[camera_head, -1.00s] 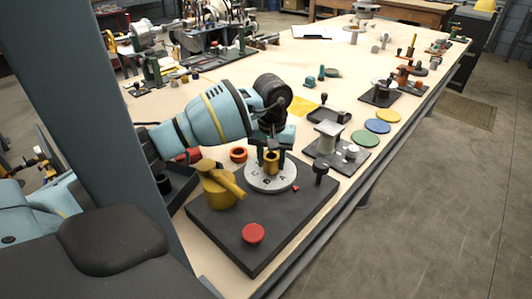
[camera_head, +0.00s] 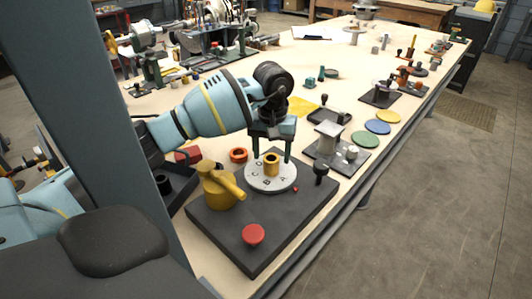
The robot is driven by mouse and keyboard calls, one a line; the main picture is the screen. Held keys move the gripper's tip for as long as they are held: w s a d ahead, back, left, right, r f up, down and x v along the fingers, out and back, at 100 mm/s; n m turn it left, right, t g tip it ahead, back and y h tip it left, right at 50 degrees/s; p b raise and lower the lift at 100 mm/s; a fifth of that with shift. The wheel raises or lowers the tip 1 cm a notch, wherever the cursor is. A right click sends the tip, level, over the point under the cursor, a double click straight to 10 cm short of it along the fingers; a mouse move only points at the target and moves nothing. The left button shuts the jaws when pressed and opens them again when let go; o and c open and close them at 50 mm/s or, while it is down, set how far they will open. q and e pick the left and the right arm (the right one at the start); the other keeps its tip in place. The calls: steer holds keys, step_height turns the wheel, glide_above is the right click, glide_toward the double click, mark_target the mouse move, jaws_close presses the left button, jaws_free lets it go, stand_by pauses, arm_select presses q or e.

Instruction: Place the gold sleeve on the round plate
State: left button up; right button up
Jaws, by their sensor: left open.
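The gold sleeve (camera_head: 271,165) stands upright on the pale round plate (camera_head: 258,183), near its middle. The plate has letters around its face and sits on a dark base board. My left gripper (camera_head: 272,156) points down over the plate, open, with its two dark fingers on either side of the sleeve and above it. A gap shows between the fingers and the sleeve. My right gripper is not in view.
The dark board (camera_head: 290,232) also carries a gold lever housing (camera_head: 219,188), a red button (camera_head: 253,234) and a black knob (camera_head: 321,170). An orange ring (camera_head: 238,155) lies behind. Coloured discs (camera_head: 377,126) lie to the right, beyond a grey spool fixture (camera_head: 328,139).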

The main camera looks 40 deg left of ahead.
arm_select(q)
step_height(320, 180, up, 9)
steer(key=shift+w+a, duration=0.15)
steer(key=shift+a, duration=0.1)
steer(key=shift+f, duration=0.15)
